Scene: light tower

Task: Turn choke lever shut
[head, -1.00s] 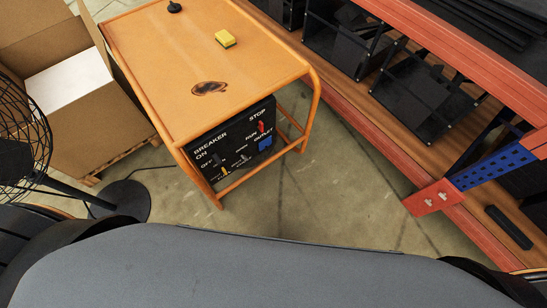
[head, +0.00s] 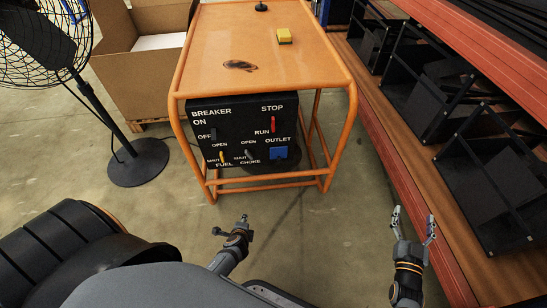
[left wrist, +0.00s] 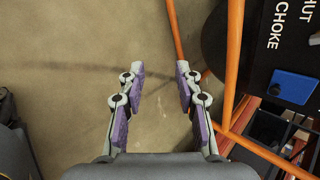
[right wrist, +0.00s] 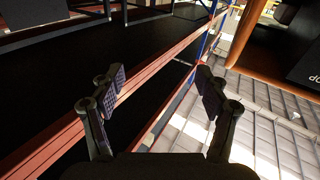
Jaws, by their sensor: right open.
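The choke lever (head: 248,154) is a small grey lever low on the black generator panel (head: 232,118), above the word CHOKE. Its exact angle between OPEN and SHUT is too small to tell. My left gripper (head: 231,226) is in front of the generator, below and apart from the panel. In the left wrist view my left gripper (left wrist: 160,75) is open and empty over the floor, with the CHOKE label and blue outlet (left wrist: 293,86) at the right. My right gripper (head: 411,216) is open and empty beside the shelf, far from the lever.
The yellow fuel lever (head: 221,157) sits left of the choke lever. The red run switch (head: 273,124) is above right. An orange tube frame (head: 177,130) surrounds the panel. A fan (head: 136,160) stands left and a shelf rack (head: 430,200) right. Floor before the generator is clear.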

